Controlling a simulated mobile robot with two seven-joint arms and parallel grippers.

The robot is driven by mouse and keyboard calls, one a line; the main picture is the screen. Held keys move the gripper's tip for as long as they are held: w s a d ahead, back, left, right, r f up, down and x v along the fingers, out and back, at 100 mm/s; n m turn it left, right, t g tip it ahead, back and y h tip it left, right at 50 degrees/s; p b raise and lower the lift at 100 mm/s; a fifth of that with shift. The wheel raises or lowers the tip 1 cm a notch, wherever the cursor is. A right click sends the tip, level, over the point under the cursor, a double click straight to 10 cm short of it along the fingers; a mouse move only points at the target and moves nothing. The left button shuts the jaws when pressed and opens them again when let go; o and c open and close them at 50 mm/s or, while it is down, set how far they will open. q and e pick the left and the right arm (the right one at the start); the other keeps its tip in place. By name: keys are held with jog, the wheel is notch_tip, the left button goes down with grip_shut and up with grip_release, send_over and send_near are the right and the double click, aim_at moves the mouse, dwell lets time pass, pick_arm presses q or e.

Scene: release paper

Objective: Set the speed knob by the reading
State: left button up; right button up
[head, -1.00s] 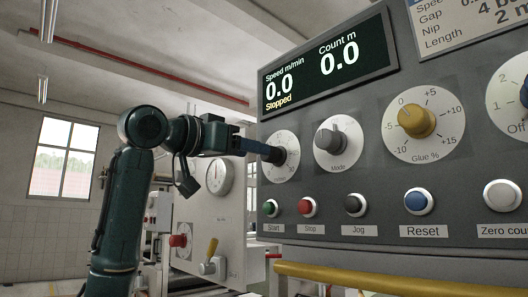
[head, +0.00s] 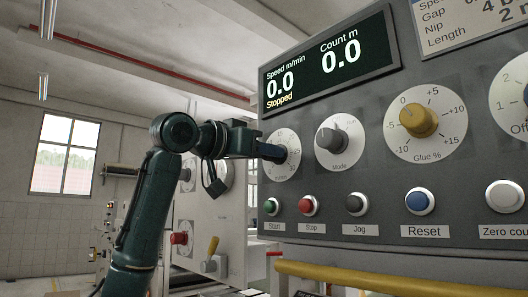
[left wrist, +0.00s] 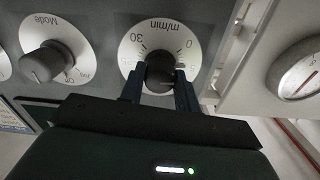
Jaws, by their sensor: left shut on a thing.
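The speed knob (left wrist: 160,72) is a dark knob on a white round dial marked m/min, with 0 and 30 showing in the left wrist view. My left gripper (left wrist: 160,88) is shut on it, one finger on each side. In the head view my left gripper (head: 274,152) reaches the dial (head: 284,168) from the left and hides much of the knob, so its pointer cannot be read. The display (head: 325,62) reads Speed 0.0 m/min, Stopped, and Count 0.0 m. My right gripper is out of view.
The grey Mode knob (head: 330,139) is close beside the speed dial. The yellow Glue % knob (head: 418,120) is further right. Start (head: 271,206), Stop (head: 308,206), Jog (head: 355,204) and Reset (head: 419,201) buttons line the panel below. A yellow rail (head: 400,281) runs under the panel.

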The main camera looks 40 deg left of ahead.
pick_arm(q)
jog(key=c, duration=0.4)
